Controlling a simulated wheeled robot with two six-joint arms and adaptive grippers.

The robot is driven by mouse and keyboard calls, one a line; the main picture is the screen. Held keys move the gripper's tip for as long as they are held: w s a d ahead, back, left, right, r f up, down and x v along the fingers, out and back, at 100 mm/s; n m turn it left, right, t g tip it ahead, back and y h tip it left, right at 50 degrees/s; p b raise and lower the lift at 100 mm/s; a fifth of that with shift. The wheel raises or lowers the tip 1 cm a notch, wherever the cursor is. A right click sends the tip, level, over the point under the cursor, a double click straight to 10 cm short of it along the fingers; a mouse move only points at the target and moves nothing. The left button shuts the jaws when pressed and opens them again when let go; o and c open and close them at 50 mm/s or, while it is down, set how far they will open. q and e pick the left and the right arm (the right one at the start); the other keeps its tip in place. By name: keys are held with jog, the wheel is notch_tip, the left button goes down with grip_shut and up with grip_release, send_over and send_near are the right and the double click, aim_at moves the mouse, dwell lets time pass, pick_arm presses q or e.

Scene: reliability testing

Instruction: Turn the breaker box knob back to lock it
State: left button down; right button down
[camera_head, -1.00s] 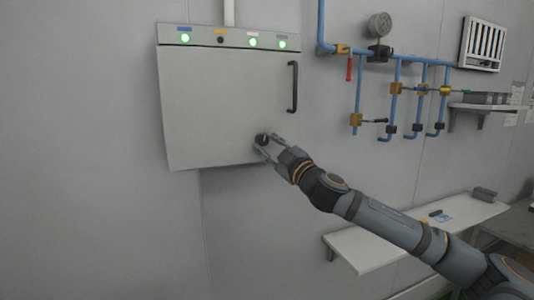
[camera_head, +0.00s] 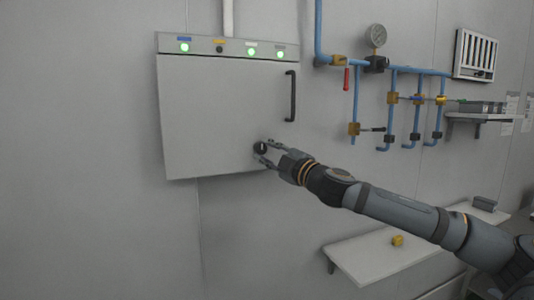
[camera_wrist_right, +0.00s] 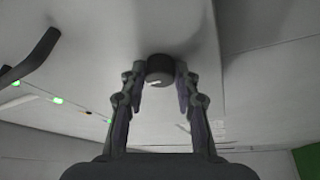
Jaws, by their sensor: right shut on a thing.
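The grey breaker box (camera_head: 220,110) hangs on the wall with its door shut flat. Its round black knob (camera_head: 260,148) sits at the lower right of the door. In the right wrist view the knob (camera_wrist_right: 160,69) shows a short white mark on its face. My right gripper (camera_head: 264,149) is at the knob, with one finger on each side. In the right wrist view my right gripper (camera_wrist_right: 158,88) is shut on the knob, which stays on the door. My left gripper is in neither view.
A black handle (camera_head: 291,96) stands out from the door above the knob. Green lamps (camera_head: 184,47) glow along the box top. Blue pipes (camera_head: 358,100) with valves run to the right. A white shelf (camera_head: 370,265) holding a yellow block (camera_head: 397,240) lies below my right arm.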

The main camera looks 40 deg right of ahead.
jog(key=c, duration=1)
grip_release()
jog(key=m+t+h+p, duration=0.1)
jog(key=m, duration=0.3)
jog(key=shift+a+r+p, duration=0.1)
jog(key=shift+a+p, duration=0.05)
jog(key=shift+p, duration=0.25)
jog(key=m+h+p, duration=0.1)
jog(key=m, duration=0.2)
jog(key=m+t+h+p, duration=0.1)
jog(key=m+h+p, duration=0.1)
jog(key=m, duration=0.1)
jog(key=shift+w+a+m+h, duration=0.1)
jog(key=shift+a+m+h, duration=0.1)
jog(key=shift+m+h, duration=0.15)
jog(key=m+h+p, duration=0.1)
jog(key=m, duration=0.1)
jog(key=m+h+p, duration=0.1)
jog(key=m+p, duration=0.1)
jog(key=m, duration=0.1)
jog(key=shift+a+f+m+h, duration=0.15)
jog(key=shift+f+m+h, duration=0.05)
jog(key=shift+m+h, duration=0.05)
jog(key=b+v, duration=1)
jog(key=b, duration=0.9)
jog(key=shift+s+a+f, duration=0.1)
jog(key=shift+s+f, duration=0.1)
jog(key=shift+f, duration=0.05)
